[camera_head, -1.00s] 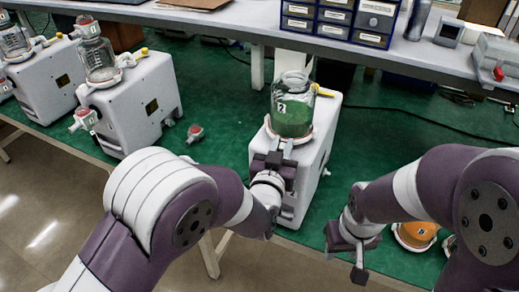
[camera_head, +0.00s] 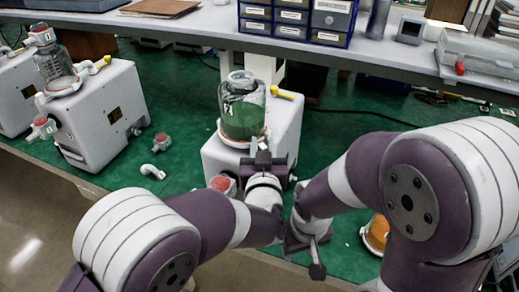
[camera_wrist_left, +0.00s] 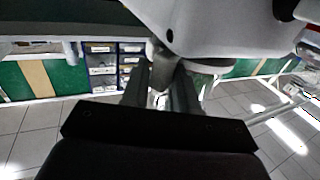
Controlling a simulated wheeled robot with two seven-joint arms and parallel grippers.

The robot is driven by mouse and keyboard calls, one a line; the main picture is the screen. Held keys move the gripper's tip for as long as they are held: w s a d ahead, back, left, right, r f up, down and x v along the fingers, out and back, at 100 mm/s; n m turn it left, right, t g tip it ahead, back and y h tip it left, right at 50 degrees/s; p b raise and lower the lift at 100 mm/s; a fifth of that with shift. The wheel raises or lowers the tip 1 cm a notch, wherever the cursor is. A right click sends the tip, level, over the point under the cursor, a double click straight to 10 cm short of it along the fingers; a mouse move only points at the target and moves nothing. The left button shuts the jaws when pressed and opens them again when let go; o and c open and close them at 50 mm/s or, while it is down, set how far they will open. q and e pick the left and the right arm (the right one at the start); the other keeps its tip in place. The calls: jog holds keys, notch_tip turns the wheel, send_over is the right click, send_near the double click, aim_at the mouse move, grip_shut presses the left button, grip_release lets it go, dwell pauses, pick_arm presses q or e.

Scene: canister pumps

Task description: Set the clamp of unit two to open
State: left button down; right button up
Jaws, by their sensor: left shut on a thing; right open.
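Unit two is a white pump housing (camera_head: 285,125) carrying a glass canister (camera_head: 242,105) with green contents. The canister stands upright in a pale ring; its number label is no longer readable. My left gripper (camera_head: 262,157) is at the front of this ring, shut on what looks like the clamp's grey lever, which its fingers mostly hide. In the left wrist view the fingers (camera_wrist_left: 160,98) reach up to a grey part under the white housing (camera_wrist_left: 215,25). My right gripper (camera_head: 316,255) is open and empty, lower right of the unit and apart from it.
Another white pump unit (camera_head: 95,120) with a clear canister stands left. A loose red-capped fitting (camera_head: 161,141) and a white elbow (camera_head: 153,172) lie on the green mat. An orange-topped part (camera_head: 376,232) is partly behind my right arm. A drawer cabinet (camera_head: 297,18) stands on the back shelf.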

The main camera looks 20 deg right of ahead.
pick_arm(q)
jog(key=shift+w+d+r, duration=0.1)
jog(key=shift+w+d, duration=0.1)
jog(key=shift+d, duration=0.4)
pick_arm(e)
jog(key=shift+d+f, duration=0.15)
jog(key=shift+d, duration=0.1)
pick_arm(q)
jog(key=c, duration=1.1)
grip_release()
jog(key=shift+d, duration=0.1)
pick_arm(e)
jog(key=shift+d, duration=0.1)
